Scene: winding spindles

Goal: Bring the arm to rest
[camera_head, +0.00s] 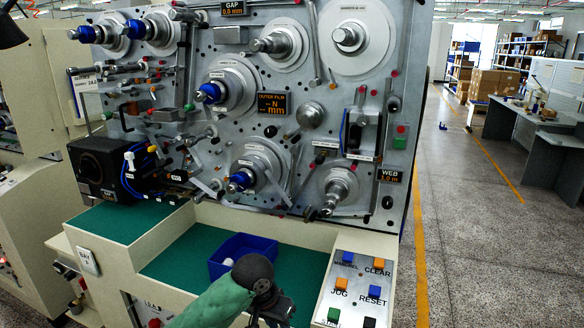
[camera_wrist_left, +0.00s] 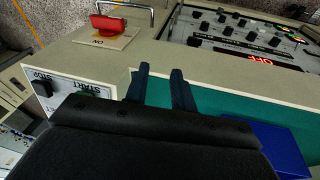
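My left arm comes in from the bottom of the head view, with a green sleeve and a black wrist. My left gripper (camera_head: 275,312) hangs low in front of the machine's ledge, right of the blue bin (camera_head: 258,243), and is partly cut off by the lower edge. In the left wrist view its two dark fingers (camera_wrist_left: 162,80) stand apart with an empty gap between them, over the edge of a beige ledge and green mat (camera_wrist_left: 225,108). The blue bin (camera_wrist_left: 272,143) also shows at the lower right there. My right gripper is not in view.
The winding machine's upright panel (camera_head: 310,150) carries several spindles and rollers. A button console (camera_head: 355,290) stands to the right of my gripper. A red switch (camera_wrist_left: 108,22) and a knob panel (camera_wrist_left: 245,35) show in the wrist view.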

